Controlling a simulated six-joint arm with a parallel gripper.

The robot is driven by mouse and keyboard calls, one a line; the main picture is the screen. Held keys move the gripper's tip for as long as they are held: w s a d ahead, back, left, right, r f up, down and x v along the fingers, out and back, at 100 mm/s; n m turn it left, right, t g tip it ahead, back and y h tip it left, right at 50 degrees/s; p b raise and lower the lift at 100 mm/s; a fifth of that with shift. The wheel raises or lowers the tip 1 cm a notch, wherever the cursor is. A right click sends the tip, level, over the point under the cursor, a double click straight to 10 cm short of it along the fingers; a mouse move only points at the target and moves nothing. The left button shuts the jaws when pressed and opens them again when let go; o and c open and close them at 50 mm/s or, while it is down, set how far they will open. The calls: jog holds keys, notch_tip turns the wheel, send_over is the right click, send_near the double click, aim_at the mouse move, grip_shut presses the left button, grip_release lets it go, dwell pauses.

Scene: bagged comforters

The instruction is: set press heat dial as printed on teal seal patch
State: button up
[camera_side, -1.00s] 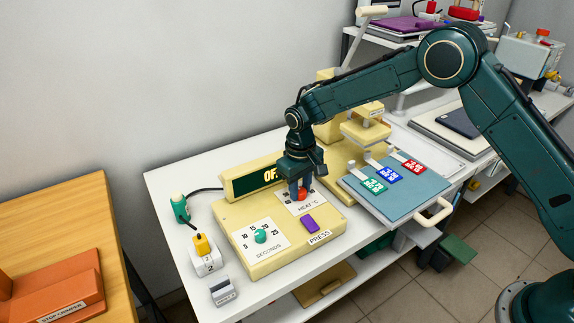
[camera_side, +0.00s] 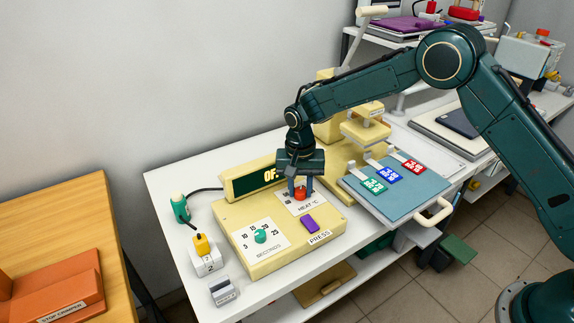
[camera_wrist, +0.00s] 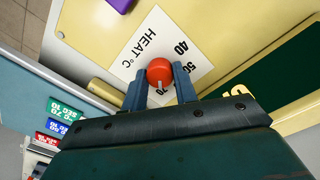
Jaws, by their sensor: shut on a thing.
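The red heat dial (camera_side: 300,194) sits on its white HEAT °C plate on the cream press control box (camera_side: 261,271). My gripper (camera_side: 300,188) points down over it, its fingers shut on the dial's sides. In the wrist view the dial (camera_wrist: 159,71) lies between the two blue fingertips (camera_wrist: 159,85). The teal seal patch (camera_side: 373,186) lies on the blue-grey platen, left of a blue patch (camera_side: 389,175) and a red patch (camera_side: 413,167).
A teal seconds dial (camera_side: 260,236) and a purple button (camera_side: 309,223) are on the same box. A dark display (camera_side: 252,182), partly hidden, stands behind. A yellow-handled switch (camera_side: 204,246) is at left. The platen's cream handle (camera_side: 435,211) juts out at right.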

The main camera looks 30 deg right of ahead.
aim_at(298, 190)
dwell(0.4)
jog(key=o, duration=1)
jog(key=shift+c, duration=0.2)
jog(key=shift+r, duration=0.1)
notch_tip(298, 190, up, 14)
jog(key=shift+a, duration=0.15)
